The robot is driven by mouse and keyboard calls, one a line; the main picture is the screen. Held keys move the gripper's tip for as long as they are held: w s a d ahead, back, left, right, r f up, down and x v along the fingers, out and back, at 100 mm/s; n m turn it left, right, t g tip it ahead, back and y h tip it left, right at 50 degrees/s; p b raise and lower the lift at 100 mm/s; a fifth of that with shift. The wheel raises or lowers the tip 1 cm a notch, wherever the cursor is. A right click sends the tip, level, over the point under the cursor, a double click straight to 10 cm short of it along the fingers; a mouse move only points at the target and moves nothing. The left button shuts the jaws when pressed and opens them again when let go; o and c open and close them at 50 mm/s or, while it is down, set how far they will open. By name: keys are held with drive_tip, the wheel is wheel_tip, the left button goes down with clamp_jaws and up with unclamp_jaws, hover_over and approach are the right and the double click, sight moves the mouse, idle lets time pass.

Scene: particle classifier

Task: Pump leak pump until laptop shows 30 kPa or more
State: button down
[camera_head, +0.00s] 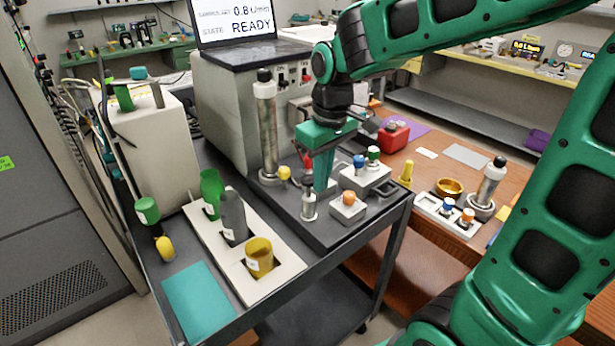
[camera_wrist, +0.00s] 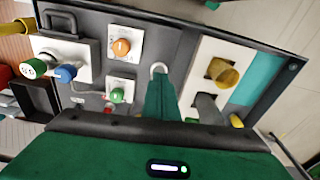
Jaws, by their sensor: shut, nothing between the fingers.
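The laptop (camera_head: 237,20) stands on the tall grey unit at the back. Its screen reads 0.8 L/min and READY; I see no kPa value. A small upright metal cylinder (camera_head: 308,207) stands on the dark cart top; it may be the leak pump, but I cannot tell. My gripper (camera_head: 323,187) is shut and empty, pointing down just right of this cylinder. In the wrist view my gripper (camera_wrist: 158,78) has its tips beside a pale round top (camera_wrist: 158,68). Whether they touch is unclear.
An orange knob block (camera_head: 348,207) stands right of my gripper, with blue (camera_head: 358,161) and green (camera_head: 374,152) knobs behind. A tall black-capped cylinder (camera_head: 266,130) stands behind left. A white tray (camera_head: 284,283) holds bottles at front left; a similar metal cylinder (camera_head: 487,185) stands on the right table.

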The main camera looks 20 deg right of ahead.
sight(310, 178)
wheel_tip(310, 178, up, 11)
drive_tip(key=shift+s+d+f, duration=0.2)
drive_tip(key=shift+s+d, duration=0.05)
drive_tip(key=shift+s, duration=0.15)
idle(1.3)
drive_tip(key=shift+w+a+f, duration=0.2)
drive_tip(key=shift+w+f, duration=0.05)
drive_tip(key=shift+w, duration=0.25)
drive_tip(key=shift+w+a+f, duration=0.25)
drive_tip(key=shift+w, duration=0.25)
drive_tip(key=shift+w+a+f, duration=0.2)
drive_tip(key=shift+w+f, duration=0.05)
drive_tip(key=shift+w, duration=0.25)
drive_tip(key=shift+w+a+f, duration=0.1)
drive_tip(key=shift+w+f, duration=0.05)
drive_tip(key=shift+f, duration=1.6)
drive_tip(key=shift+w+a+f, duration=0.1)
drive_tip(key=shift+w+f, duration=0.05)
drive_tip(key=shift+f, duration=1.55)
drive_tip(key=shift+f, duration=0.1)
